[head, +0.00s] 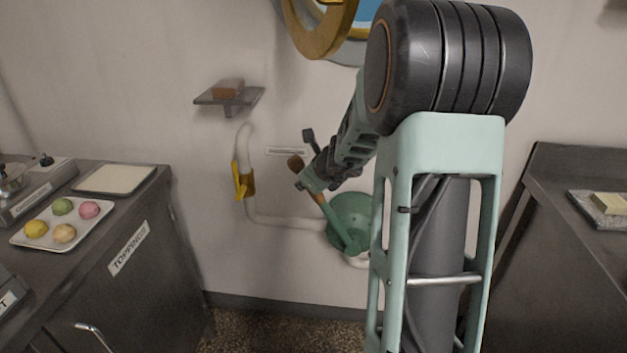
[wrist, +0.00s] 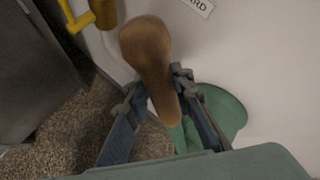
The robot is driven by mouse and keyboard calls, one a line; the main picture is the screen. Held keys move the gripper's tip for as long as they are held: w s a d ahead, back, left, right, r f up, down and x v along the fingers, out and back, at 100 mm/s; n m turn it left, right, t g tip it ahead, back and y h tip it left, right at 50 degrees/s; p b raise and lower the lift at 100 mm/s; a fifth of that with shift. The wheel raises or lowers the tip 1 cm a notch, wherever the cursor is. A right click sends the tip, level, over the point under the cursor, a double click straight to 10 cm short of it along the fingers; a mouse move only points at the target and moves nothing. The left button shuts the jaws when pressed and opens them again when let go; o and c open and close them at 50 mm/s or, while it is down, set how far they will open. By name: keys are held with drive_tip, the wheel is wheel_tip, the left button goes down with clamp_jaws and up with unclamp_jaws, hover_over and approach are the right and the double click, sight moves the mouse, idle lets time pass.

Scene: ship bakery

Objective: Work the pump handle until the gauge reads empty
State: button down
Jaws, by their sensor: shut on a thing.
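The pump is a green body (head: 350,212) low on the wall, joined to a pale pipe. Its handle has a green lever and a brown wooden grip (wrist: 148,52); the grip's top also shows in the head view (head: 295,162). The lever leans up and to the left from the pump. My gripper (wrist: 155,105) is shut on the handle, one finger on each side, at the lower part of the wooden grip. In the head view my gripper (head: 308,180) is partly hidden by its own links. No gauge face can be made out in either view.
A yellow valve lever (head: 240,182) sits on the pipe (head: 285,221) left of the pump. A small shelf (head: 229,97) is above it. A dark toppings counter (head: 140,235) stands at left, another counter (head: 570,180) at right. Floor between is clear.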

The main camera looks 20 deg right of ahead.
drive_tip(key=shift+a+f, duration=0.15)
drive_tip(key=shift+a, duration=0.15)
drive_tip(key=c, duration=1.7)
unclamp_jaws()
drive_tip(key=shift+w, duration=0.1)
drive_tip(key=shift+o, duration=0.2)
drive_tip(key=shift+d, duration=0.1)
drive_tip(key=shift+s+r, duration=0.2)
drive_tip(key=v, duration=1.1)
drive_tip(key=shift+s, duration=0.2)
drive_tip(key=shift+r, duration=0.15)
